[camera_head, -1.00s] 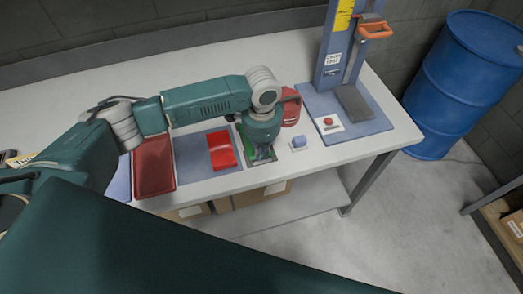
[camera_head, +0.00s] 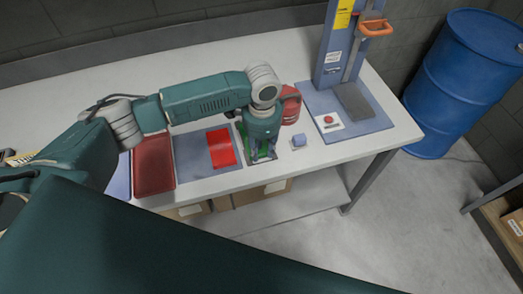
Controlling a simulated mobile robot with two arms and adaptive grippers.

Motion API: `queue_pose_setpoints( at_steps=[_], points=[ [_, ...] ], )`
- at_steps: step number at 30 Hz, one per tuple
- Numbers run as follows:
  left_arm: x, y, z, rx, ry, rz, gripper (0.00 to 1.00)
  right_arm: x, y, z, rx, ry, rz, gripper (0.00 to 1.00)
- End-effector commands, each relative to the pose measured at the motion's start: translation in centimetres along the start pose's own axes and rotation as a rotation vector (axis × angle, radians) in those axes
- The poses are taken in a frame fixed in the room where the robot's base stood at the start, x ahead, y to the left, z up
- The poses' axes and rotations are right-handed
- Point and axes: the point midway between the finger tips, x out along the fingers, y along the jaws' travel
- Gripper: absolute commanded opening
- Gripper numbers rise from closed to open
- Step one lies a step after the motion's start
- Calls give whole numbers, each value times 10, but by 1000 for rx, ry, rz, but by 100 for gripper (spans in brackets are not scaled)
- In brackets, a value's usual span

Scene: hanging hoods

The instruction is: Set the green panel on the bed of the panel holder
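My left gripper (camera_head: 260,149) points down near the front edge of the table, in the middle of the head view. Green surface, which looks like the green panel (camera_head: 267,157), shows beside and below its fingers. The panel lies over a grey plate (camera_head: 278,158) that looks like the bed of the panel holder. The fingers and wrist hide much of both. I cannot tell whether the fingers touch the panel or how far they are apart. My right gripper is not in view.
A red bent piece (camera_head: 221,148) lies on a blue-grey mat (camera_head: 190,165), with a red tray (camera_head: 153,165) left of it. A small blue block (camera_head: 299,140) stands to the right. A blue press (camera_head: 336,50) with a red button (camera_head: 329,119) stands further right. The back of the table is clear.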

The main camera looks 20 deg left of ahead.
Motion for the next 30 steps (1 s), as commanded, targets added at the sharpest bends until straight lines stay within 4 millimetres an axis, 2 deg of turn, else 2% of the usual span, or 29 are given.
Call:
queue_pose_setpoints(
  at_steps=[9,16,21,25,28,30],
  points=[
    [-68,-1,-1,1,3,-4,29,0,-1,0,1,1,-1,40],
    [-99,0,0,0,1,-2,29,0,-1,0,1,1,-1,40],
    [-106,0,0,0,0,-2,29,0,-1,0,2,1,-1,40],
    [-104,2,-1,3,3,1,29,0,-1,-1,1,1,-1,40],
    [-91,18,-6,17,25,13,29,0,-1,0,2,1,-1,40],
    [-76,40,-13,30,62,28,29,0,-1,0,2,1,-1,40]
  ],
)
